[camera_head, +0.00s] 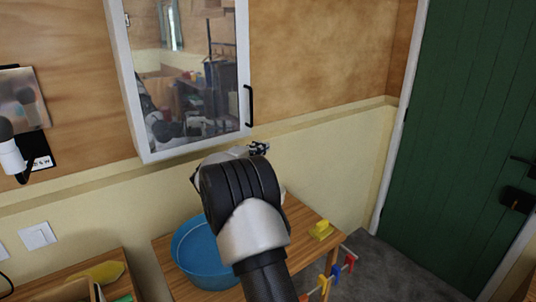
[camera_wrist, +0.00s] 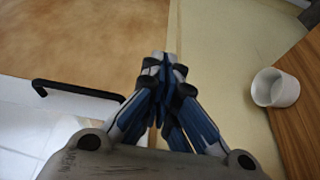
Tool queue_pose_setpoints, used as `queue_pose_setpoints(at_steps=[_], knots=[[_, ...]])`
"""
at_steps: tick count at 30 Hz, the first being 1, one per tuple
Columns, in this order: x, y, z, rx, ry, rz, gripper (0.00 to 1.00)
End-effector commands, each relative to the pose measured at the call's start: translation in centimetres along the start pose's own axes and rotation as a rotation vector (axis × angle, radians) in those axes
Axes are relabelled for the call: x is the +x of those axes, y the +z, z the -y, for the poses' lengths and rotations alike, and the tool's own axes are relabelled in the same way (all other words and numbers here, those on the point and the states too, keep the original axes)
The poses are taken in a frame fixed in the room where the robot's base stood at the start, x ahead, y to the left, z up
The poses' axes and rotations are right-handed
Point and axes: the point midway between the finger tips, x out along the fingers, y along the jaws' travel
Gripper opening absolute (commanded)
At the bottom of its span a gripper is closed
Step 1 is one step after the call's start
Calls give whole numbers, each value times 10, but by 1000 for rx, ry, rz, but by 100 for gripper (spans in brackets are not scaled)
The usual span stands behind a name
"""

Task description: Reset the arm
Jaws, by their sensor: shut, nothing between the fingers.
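My gripper (camera_wrist: 163,62) is shut and empty in the wrist view, its blue-grey fingers meeting at the tips. In the head view my gripper (camera_head: 260,149) shows only as a small dark tip beyond my wrist, near the lower right corner of the mirrored cabinet (camera_head: 190,85). My arm rises from the bottom middle and hides part of the wooden table (camera_head: 300,225). The cabinet's black handle (camera_wrist: 75,90) lies left of the fingers in the wrist view, apart from them.
A blue basin (camera_head: 195,262) and a yellow object (camera_head: 321,230) stand on the table. A white cup (camera_wrist: 275,88) shows on the wooden surface in the wrist view. Coloured clips (camera_head: 337,272) hang at the table's right side. A green door (camera_head: 462,130) stands at right, with grey floor before it.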

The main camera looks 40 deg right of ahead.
Motion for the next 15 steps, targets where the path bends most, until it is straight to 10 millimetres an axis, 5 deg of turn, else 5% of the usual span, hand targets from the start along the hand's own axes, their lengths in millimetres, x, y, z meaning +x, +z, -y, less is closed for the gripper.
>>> queue_pose_setpoints(at_steps=[6, 15], knots=[[-11, 29, -1, -2, 0, 2, 0], [-16, 40, 0, 0, 0, 2, 0]])
